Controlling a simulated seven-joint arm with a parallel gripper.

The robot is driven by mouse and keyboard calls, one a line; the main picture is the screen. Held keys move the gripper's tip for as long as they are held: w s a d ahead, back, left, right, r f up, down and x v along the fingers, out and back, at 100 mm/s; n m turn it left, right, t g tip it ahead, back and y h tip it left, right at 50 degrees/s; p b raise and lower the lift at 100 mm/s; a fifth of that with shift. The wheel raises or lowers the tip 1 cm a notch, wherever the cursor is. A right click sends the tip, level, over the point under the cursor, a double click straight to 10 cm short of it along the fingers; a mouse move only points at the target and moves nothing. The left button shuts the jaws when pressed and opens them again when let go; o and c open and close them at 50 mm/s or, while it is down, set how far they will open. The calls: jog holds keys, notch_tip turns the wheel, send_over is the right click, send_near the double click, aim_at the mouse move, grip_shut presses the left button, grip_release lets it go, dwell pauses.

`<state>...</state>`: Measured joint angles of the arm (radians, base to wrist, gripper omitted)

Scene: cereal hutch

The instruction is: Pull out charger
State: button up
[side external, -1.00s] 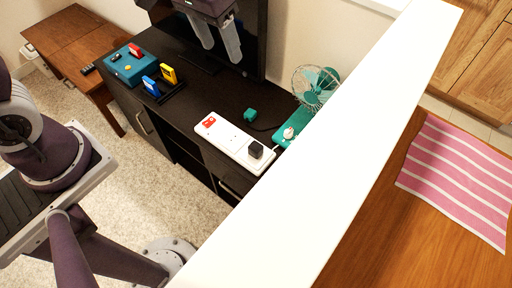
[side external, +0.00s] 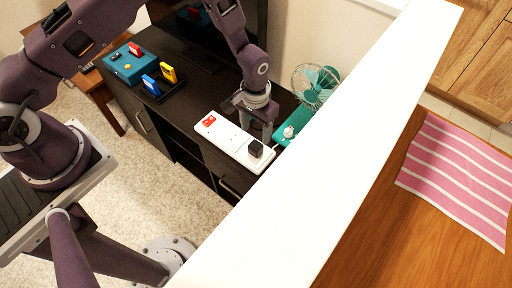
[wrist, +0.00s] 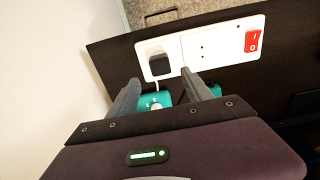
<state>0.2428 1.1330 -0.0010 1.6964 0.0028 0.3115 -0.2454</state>
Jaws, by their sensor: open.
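The black charger (side external: 255,149) sits plugged into the right end of the white power strip (side external: 231,140) on the dark cabinet. In the wrist view the charger (wrist: 159,64) is upper centre, in the end socket of the strip (wrist: 205,47). My gripper (side external: 259,134) is low over the cabinet, just behind the charger. In the wrist view my gripper (wrist: 160,76) is open and empty, with its fingers pointing towards the charger and spaced to either side of it. The fingers appear short of the charger.
A red switch (wrist: 253,40) is at the strip's other end. A teal fan (side external: 315,85) with a teal base (side external: 294,131) stands close to my gripper. A teal box (side external: 130,65) and blue (side external: 151,86) and yellow (side external: 169,73) pieces are left. A white wall top (side external: 330,170) is in front.

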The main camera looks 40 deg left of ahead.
aim_at(256, 145)
jog(key=shift+f, duration=0.15)
jog(key=shift+f, duration=4.35)
grip_shut()
jog(key=shift+r, duration=3.05)
